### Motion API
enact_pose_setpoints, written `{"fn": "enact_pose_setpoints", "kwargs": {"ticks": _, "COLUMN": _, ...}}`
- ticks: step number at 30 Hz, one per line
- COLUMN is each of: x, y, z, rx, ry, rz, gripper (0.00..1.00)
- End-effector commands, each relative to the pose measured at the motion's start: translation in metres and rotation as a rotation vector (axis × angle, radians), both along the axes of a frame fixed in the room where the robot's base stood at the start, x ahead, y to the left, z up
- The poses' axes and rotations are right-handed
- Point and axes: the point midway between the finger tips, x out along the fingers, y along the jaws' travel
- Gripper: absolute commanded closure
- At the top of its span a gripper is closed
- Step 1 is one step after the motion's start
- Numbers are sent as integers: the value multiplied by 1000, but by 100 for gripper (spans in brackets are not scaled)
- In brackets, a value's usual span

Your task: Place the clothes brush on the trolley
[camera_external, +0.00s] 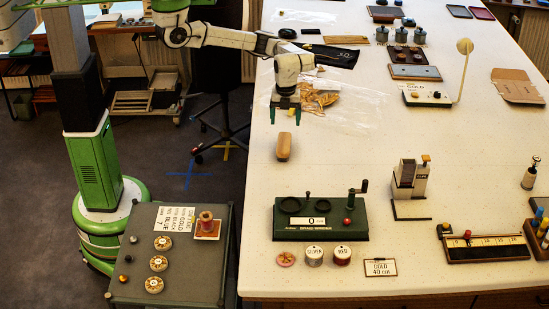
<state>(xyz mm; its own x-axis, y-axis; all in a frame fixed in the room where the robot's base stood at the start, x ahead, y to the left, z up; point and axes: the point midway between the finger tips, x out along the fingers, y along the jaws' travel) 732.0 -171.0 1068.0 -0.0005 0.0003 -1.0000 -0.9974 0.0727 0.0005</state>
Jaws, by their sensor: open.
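The clothes brush appears to be the small oblong light-brown wooden piece (284,147) lying near the left edge of the white table (345,160). My gripper (285,120) points down just beyond it in the picture, with its jaws apart and nothing seen between them. A gap shows between the fingertips and the brush; their exact height above the table is hard to tell. The trolley (190,274) is the grey low-standing top at the lower left, beside the table. Its top carries a printed card, a red spool on a small base and several round pieces.
A green device (320,225) with a "0" display stands on the table nearer the camera than the brush. Clear plastic with tan pieces (318,98) lies right of my gripper. A dark chair (218,70) stands left of the table. The trolley's right front area is bare.

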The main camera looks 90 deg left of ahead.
Motion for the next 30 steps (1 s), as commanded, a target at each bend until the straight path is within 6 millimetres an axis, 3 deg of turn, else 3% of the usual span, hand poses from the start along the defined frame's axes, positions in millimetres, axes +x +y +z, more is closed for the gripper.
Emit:
{"fn": "enact_pose_setpoints", "kwargs": {"ticks": 11, "x": 0, "y": 0, "z": -1, "rx": 0, "ry": 0, "rz": 0, "gripper": 19}}
{"fn": "enact_pose_setpoints", "kwargs": {"ticks": 20, "x": 2, "y": -4, "z": -14, "rx": 0, "ry": -4, "rz": 4, "gripper": 19}}
{"fn": "enact_pose_setpoints", "kwargs": {"ticks": 30, "x": -4, "y": -9, "z": -5, "rx": -1, "ry": -1, "rz": 0, "gripper": 19}}
